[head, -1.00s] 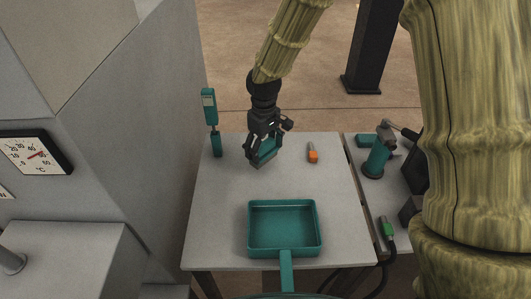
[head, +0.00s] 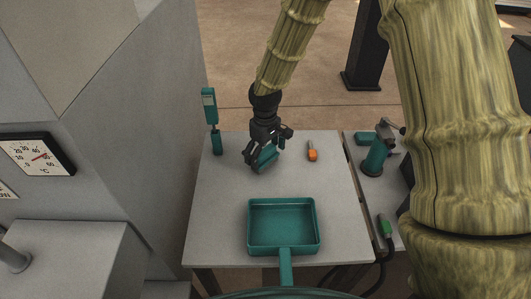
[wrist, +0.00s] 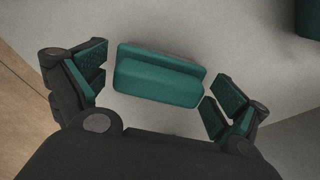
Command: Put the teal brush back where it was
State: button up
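The teal brush (head: 266,158) is a small block on the grey table (head: 216,225), towards its back left. In the wrist view the brush (wrist: 158,76) lies between the two fingers of my gripper (wrist: 157,84), with a narrow gap showing on each side. My gripper (head: 264,154) is open around it, close above the tabletop. The fingers have teal pads much like the brush in colour. In the head view they partly hide the brush, and its underside is hidden.
A teal dustpan (head: 283,203) lies at the table's front, handle towards me. A teal stand (head: 211,106) rises at the back left edge. A side table (head: 366,197) on the right holds a teal tool (head: 377,158).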

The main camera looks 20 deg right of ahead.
aim_at(265, 151)
jog(key=shift+r, duration=0.1)
notch_tip(265, 151, up, 12)
jog(key=b, duration=0.1)
jog(key=shift+b, duration=0.4)
dwell(0.4)
